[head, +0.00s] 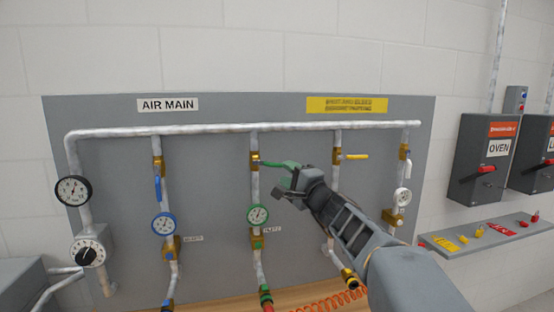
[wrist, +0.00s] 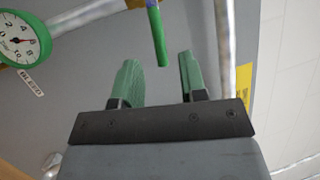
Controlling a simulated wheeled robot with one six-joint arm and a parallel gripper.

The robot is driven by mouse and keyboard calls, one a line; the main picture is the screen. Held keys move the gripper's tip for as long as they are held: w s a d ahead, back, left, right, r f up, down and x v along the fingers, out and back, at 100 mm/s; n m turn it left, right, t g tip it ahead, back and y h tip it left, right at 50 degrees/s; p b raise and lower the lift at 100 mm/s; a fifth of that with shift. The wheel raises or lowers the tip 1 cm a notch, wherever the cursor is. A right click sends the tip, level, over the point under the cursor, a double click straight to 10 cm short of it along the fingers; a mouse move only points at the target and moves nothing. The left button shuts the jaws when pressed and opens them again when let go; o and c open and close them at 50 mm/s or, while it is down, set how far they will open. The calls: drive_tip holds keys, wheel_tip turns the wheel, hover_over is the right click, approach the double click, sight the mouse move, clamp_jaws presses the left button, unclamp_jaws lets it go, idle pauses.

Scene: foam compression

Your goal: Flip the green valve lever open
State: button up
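The green valve lever (head: 275,164) sticks out to the right from a brass valve (head: 254,161) on the middle vertical pipe, across that pipe. My gripper (head: 289,183) is at the lever's free end, coming from the lower right. In the wrist view the lever (wrist: 157,38) points down toward the gap between my two green-padded fingers (wrist: 160,72). The fingers are apart, with nothing held between them. The lever's tip appears just beyond the fingertips or level with them; I cannot tell contact.
A blue lever (head: 157,189) lies along the left pipe, and a yellow lever (head: 356,157) sticks out to the right. A green-rimmed gauge (head: 258,216) sits below the green lever. Grey switch boxes (head: 486,150) and a shelf with locks (head: 485,236) are at right.

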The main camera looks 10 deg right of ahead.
sight(279, 166)
drive_tip(key=shift+p+x, duration=1.05)
drive_tip(key=shift+x, duration=1.8)
clamp_jaws()
